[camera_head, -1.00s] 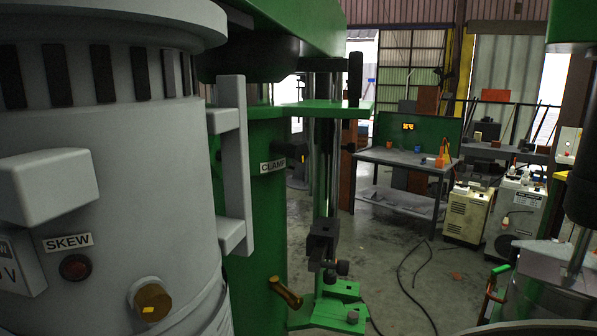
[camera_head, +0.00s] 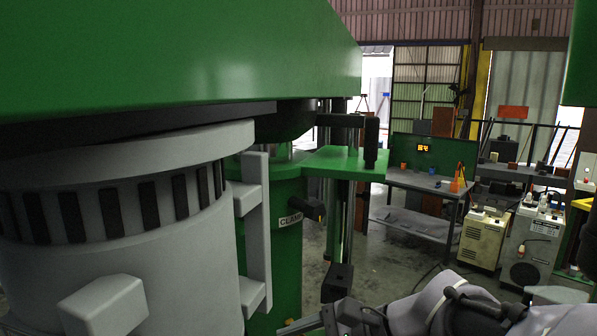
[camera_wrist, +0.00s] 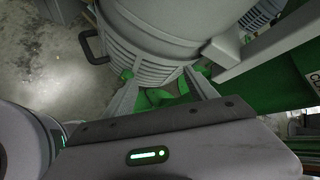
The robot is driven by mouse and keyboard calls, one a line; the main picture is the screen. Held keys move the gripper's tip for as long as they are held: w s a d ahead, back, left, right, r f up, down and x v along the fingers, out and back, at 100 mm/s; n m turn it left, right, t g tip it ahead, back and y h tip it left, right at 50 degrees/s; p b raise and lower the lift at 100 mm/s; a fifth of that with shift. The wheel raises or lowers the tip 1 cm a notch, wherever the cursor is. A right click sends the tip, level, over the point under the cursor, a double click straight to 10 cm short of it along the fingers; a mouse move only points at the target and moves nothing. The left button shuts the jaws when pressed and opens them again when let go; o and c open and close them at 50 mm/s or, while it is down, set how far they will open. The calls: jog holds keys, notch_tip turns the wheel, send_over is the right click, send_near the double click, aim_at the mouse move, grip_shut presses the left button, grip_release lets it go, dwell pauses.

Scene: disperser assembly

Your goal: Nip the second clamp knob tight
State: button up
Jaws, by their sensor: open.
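A CLAMP label (camera_head: 290,221) sits on the green column (camera_head: 272,265) in the head view. A dark knob (camera_head: 309,208) sticks out beside that label. A black upright handle (camera_head: 371,142) stands at the end of the green bracket (camera_head: 335,162). I cannot tell which of these is the second clamp knob. In the wrist view my gripper (camera_wrist: 167,82) is open, its two grey fingers spread, with nothing seen held between them. Green parts and the grey ribbed machine body lie beyond the fingers. No clamp knob is clear there.
The grey motor housing (camera_head: 115,215) with its upright bar handle (camera_head: 256,235) fills the left. A green beam (camera_head: 180,60) spans above. A black block (camera_head: 337,281) is near my arm. The workbench (camera_head: 425,185) and cream cabinets (camera_head: 484,238) stand farther back, with open floor before them.

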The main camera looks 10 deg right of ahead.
jog(key=w+d+r+m+t+y+p, duration=0.25)
jog(key=w+d+r+m+p, duration=0.2)
jog(key=w+r, duration=0.4)
jog(key=m+t+h+p, duration=0.1)
jog(key=m+t+p, duration=0.1)
jog(key=m+t, duration=0.6)
send_near(307, 207)
jog(key=shift+m+g, duration=0.25)
jog(key=shift+g, duration=0.3)
jog(key=x, duration=0.4)
jog(key=w+d+p+x, duration=0.1)
jog(key=x, duration=0.2)
jog(key=p+x, duration=0.1)
jog(key=x, duration=0.3)
jog(key=shift+w+d+f, duration=0.1)
jog(key=shift+w+d, duration=0.1)
jog(key=shift+w, duration=0.2)
jog(key=c, duration=1.3)
